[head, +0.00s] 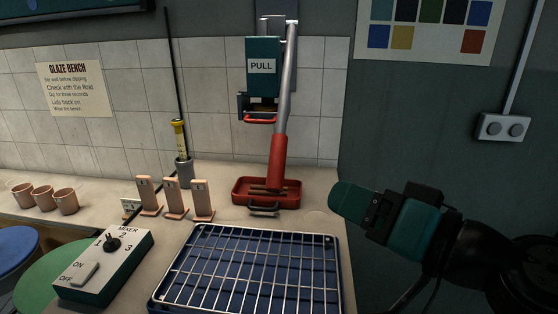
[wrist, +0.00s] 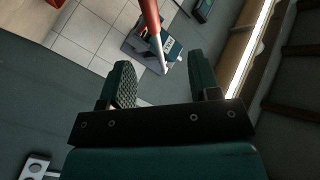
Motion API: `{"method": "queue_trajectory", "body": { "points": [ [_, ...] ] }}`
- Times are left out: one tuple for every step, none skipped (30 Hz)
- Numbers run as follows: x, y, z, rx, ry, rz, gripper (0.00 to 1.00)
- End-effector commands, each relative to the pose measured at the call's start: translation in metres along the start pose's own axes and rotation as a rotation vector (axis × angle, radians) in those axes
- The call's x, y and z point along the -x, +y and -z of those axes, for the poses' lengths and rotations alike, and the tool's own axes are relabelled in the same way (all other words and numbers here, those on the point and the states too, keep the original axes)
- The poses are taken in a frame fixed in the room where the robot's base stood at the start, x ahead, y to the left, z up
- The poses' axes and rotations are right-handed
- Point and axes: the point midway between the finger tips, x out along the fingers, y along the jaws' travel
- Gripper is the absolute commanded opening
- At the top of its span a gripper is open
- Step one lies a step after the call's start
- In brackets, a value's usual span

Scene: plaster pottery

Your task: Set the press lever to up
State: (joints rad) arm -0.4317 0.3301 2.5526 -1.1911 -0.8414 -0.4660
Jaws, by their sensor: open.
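The press (head: 263,70) is a teal box marked PULL on the tiled wall. Its lever (head: 283,125) is a grey rod joined at the upper right of the press, with a red grip. The lever hangs down, its red grip low over a red tray (head: 240,190). My gripper (head: 338,201) is right of the lever and apart from it. In the wrist view my gripper (wrist: 162,72) is open and empty, two teal fingers spread. The lever (wrist: 152,28) shows beyond the fingertips there, with the press (wrist: 140,46) behind it.
A wire rack over a blue tray (head: 155,303) fills the bench front. Upright clay tiles (head: 172,196), a grey cylinder with a yellow-topped float (head: 184,172) and a mixer box (head: 100,265) stand left. Clay cups (head: 43,197) are farther left. The space around my gripper is clear.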

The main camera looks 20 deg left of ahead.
Motion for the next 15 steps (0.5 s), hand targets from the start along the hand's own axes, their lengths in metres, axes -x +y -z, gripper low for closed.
{"method": "queue_trajectory", "body": {
  "points": [
    [-0.003,0.006,0.0,-0.017,0.033,-0.016,0.57],
    [-0.003,0.008,0.001,-0.024,0.052,-0.024,0.57],
    [-0.005,0.01,0.003,-0.031,0.071,-0.032,0.57],
    [-0.006,0.011,0.004,-0.035,0.081,-0.038,0.57],
    [-0.007,0.011,0.005,-0.038,0.088,-0.041,0.57],
    [-0.01,0.011,0.007,-0.039,0.094,-0.044,0.57],
    [-0.012,0.011,0.008,-0.041,0.095,-0.045,0.57],
    [-0.015,0.011,0.009,-0.04,0.096,-0.046,0.57],
    [-0.02,0.011,0.011,-0.04,0.096,-0.045,0.57],
    [-0.025,0.01,0.011,-0.04,0.095,-0.045,0.57],
    [-0.03,0.01,0.013,-0.04,0.094,-0.044,0.57],
    [-0.038,0.009,0.013,-0.039,0.094,-0.044,0.57],
    [-0.043,0.009,0.015,-0.04,0.094,-0.045,0.57],
    [-0.049,0.009,0.016,-0.04,0.094,-0.044,0.57],
    [-0.057,0.009,0.017,-0.039,0.094,-0.044,0.57]
  ]
}}
